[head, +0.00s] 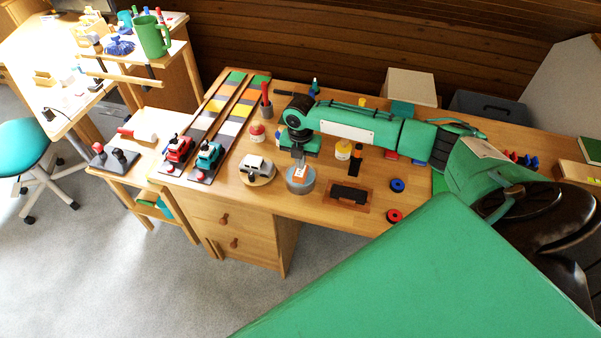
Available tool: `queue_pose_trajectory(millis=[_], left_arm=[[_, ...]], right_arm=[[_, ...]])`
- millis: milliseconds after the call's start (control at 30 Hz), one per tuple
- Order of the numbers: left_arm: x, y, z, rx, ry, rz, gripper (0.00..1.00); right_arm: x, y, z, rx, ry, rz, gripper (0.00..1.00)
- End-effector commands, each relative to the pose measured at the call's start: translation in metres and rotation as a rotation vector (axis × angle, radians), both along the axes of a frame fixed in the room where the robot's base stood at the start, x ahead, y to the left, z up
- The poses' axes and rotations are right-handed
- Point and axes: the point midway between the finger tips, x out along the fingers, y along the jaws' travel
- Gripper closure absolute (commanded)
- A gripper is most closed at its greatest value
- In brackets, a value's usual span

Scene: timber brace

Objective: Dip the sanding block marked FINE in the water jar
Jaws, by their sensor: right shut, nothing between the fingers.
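My right gripper (299,160) points down from the arm that reaches in from the right. Its fingers are shut, just above a round grey-blue jar (301,187) near the table's front edge. A small block with a pale top and orange edge (300,172) shows in the jar's mouth, under the fingertips. I cannot tell whether the fingertips touch it, and any marking on it is too small to read. A black block (349,194) lies on a brown wooden tray (333,201) right of the jar. My left gripper is not in view.
A white toy truck (257,165) on a round wooden base stands left of the jar. A yellow bottle (343,150) and dark bottle (356,159) stand behind the tray. Blue (397,185) and red (394,215) rings lie right. Toy vehicles (208,156) stand on strips at left.

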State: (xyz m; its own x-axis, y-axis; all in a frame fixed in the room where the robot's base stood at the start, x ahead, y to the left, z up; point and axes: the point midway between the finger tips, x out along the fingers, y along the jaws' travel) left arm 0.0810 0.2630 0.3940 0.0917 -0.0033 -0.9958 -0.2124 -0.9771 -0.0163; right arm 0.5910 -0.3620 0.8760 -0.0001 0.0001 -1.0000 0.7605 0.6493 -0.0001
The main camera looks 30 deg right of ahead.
Motion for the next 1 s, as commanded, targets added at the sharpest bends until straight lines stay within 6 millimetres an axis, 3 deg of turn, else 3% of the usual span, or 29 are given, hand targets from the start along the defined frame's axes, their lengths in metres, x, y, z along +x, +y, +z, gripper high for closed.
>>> queue_pose_trajectory(millis=[1000], left_arm=[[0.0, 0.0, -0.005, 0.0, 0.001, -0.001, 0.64]], right_arm=[[0.0, 0.0, -0.011, 0.0, 0.0, 0.0, 1.0]])
